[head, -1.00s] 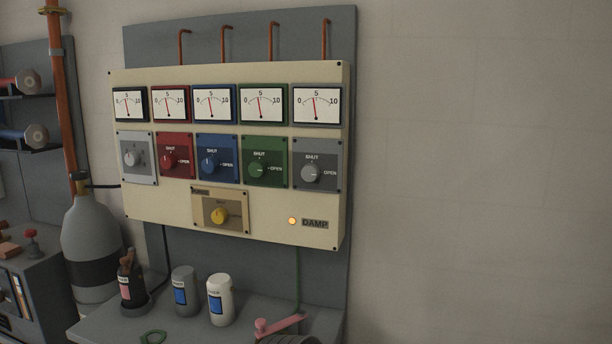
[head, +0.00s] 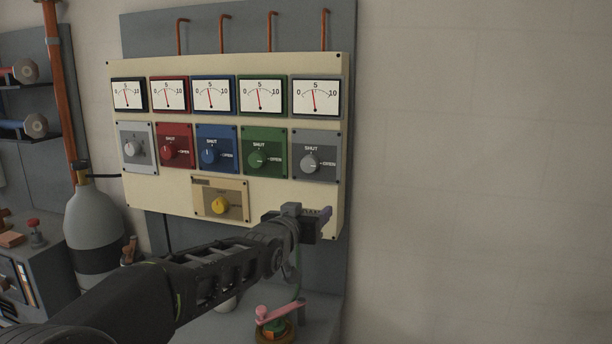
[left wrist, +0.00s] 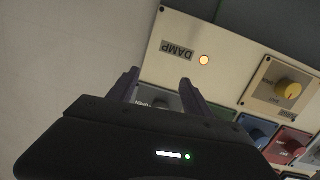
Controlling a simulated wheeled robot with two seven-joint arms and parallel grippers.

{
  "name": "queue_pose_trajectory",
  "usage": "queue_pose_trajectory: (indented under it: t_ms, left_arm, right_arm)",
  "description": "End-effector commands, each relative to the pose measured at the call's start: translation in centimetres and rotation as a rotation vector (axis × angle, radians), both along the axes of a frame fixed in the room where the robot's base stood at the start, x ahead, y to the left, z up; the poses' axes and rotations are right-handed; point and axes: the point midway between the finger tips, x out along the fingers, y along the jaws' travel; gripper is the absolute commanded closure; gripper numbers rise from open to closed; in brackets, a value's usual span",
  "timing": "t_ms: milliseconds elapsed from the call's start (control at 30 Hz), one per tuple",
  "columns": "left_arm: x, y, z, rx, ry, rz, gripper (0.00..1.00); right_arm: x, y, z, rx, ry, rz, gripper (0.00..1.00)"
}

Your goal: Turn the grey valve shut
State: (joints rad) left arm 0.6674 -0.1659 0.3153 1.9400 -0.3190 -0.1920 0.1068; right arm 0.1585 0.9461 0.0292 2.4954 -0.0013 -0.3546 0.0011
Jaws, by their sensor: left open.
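The grey valve (head: 310,163) is the round knob on the dark grey plate at the right end of the row. SHUT is marked above it and OPEN to its right; its pointer appears turned towards OPEN. My left gripper (head: 322,218) is in front of the panel's lower right, below the valve and apart from it. In the left wrist view the two fingers (left wrist: 158,88) are spread with nothing between them. Part of the grey plate (left wrist: 155,97) shows behind them, but the knob is mostly hidden there. My right gripper is not in view.
Red (head: 168,152), blue (head: 208,156) and green (head: 257,159) knobs sit left of the grey one. A yellow knob (head: 220,205) is below. A lit lamp (left wrist: 204,60) is beside the DAMP label. A pink-handled object (head: 280,313) stands on the shelf.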

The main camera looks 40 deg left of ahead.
Motion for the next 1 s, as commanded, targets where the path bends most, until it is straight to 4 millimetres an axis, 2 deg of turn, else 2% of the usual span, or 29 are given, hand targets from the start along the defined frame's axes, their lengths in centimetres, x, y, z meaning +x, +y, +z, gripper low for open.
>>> queue_pose_trajectory:
  t_ms: [33, 100, 200, 667, 867, 1000]
  left_arm:
    - [-1.1, 0.8, 3.4, 0.041, -0.038, 0.024, 0.42]
    - [-2.1, 1.4, 6.4, 0.082, -0.072, 0.044, 0.42]
    - [-2.9, 1.6, 8.6, 0.112, -0.096, 0.058, 0.42]
    - [-2.6, 1.8, 9.0, 0.116, -0.099, 0.061, 0.42]
    - [-0.6, 2.6, 9.1, 0.114, -0.099, 0.062, 0.42]
    - [1.6, 3.4, 9.2, 0.112, -0.097, 0.062, 0.42]
  right_arm:
    - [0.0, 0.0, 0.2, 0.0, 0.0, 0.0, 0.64]
    - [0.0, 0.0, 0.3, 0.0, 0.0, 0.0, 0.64]
    - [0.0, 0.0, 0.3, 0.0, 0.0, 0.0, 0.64]
    - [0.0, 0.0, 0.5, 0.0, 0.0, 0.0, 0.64]
    - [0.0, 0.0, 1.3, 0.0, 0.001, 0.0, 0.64]
    - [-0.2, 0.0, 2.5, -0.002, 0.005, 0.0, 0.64]
